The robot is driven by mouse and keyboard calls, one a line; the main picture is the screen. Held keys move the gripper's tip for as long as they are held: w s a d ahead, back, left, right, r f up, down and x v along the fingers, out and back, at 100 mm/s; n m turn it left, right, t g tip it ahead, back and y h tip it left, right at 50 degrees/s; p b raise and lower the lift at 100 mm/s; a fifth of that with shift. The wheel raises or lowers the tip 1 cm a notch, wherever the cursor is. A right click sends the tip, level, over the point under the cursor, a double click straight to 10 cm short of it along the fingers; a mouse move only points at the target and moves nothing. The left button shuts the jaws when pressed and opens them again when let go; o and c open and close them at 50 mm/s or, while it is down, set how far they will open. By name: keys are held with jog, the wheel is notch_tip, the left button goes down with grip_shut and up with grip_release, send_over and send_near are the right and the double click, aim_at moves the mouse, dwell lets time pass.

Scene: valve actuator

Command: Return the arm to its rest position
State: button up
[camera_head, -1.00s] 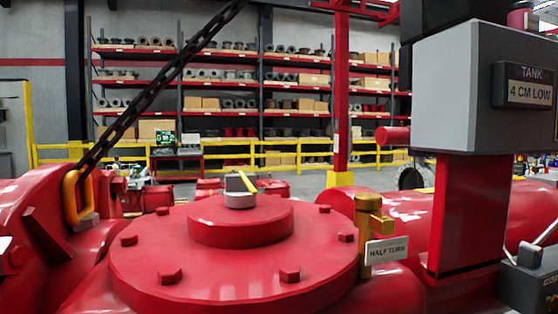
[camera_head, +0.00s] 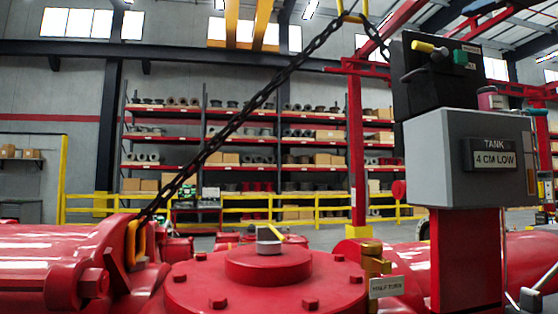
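The red valve actuator (camera_head: 265,292) fills the lower middle of the head view, with bolts around its round cover. A grey hub with a yellow pointer (camera_head: 268,240) sits on top of the cover. A brass fitting (camera_head: 372,258) with a "HALF TURN" tag (camera_head: 387,287) stands at the cover's right side. A grey box (camera_head: 470,190) on a red post carries a "TANK 4 CM LOW" display (camera_head: 494,155). A black control box (camera_head: 440,75) with a yellow lever and a green knob sits above it. My arm and gripper are not in view.
A dark chain (camera_head: 262,105) runs diagonally from a yellow lifting eye (camera_head: 134,243) up to an overhead hook. Shelves (camera_head: 240,142) with parts and boxes stand at the back behind a yellow railing (camera_head: 285,210). Open floor lies before the railing.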

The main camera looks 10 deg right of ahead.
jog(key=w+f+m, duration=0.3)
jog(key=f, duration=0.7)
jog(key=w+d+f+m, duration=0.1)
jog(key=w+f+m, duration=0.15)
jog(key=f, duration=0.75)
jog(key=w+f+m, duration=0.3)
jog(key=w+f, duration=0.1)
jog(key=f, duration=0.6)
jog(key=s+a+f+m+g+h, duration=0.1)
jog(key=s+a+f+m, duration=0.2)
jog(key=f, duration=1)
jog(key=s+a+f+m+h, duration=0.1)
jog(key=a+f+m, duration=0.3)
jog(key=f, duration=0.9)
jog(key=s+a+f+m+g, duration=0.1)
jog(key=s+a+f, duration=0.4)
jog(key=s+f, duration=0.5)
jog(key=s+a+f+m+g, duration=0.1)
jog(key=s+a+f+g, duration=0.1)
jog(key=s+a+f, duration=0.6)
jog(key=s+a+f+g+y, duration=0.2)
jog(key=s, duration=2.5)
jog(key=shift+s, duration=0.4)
